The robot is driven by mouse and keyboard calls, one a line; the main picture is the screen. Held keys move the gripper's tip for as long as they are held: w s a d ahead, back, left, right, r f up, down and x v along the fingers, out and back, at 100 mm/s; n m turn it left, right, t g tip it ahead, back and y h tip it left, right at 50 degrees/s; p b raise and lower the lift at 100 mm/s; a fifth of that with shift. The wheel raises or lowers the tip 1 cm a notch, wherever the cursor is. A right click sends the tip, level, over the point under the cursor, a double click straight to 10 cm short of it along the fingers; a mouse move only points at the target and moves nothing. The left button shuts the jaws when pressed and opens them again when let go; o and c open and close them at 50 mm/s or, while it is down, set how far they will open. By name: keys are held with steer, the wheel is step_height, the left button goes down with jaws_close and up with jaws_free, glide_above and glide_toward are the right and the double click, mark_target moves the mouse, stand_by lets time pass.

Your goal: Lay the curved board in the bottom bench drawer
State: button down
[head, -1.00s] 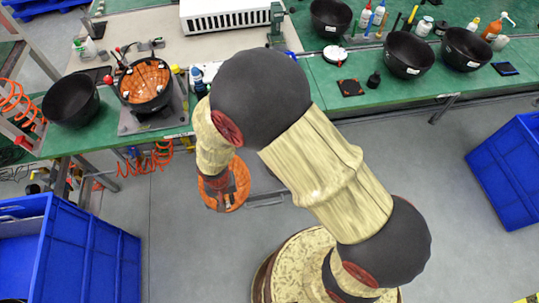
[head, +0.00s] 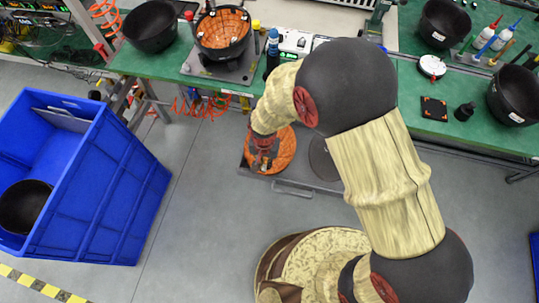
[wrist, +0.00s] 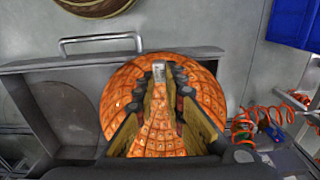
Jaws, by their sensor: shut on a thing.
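The curved board (head: 284,150) is a round orange piece with a grid of small squares. It also shows in the wrist view (wrist: 115,98). My gripper (head: 264,153) is shut on it; in the wrist view the fingers (wrist: 158,110) lie across its middle. The bottom bench drawer (head: 330,184) is pulled out, grey and shallow, with a bar handle (head: 292,188) at its front. The board overlaps the drawer's left part in the head view and its right side in the wrist view. I cannot tell whether the board touches the drawer.
A dark round disc (wrist: 75,118) lies in the drawer. The green bench (head: 165,62) above carries black bowls (head: 150,27) and a fixture (head: 222,30) holding another orange board. A blue crate (head: 120,200) with a black bowl inside stands at left. Orange coiled hoses (wrist: 255,120) hang beside the drawer.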

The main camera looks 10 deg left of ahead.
steer(key=shift+w+f, duration=0.25)
steer(key=shift+w, duration=0.25)
steer(key=shift+w+f, duration=0.2)
steer(key=shift+w, duration=0.25)
steer(key=w+f+b, duration=0.1)
steer(key=w, duration=0.1)
steer(key=w+f+b, duration=0.1)
steer(key=shift+w+d+f, duration=0.2)
steer(key=shift+w+f, duration=0.15)
steer(key=c, duration=2.3)
jaws_free()
steer(key=shift+f, duration=0.1)
steer(key=o, duration=0.4)
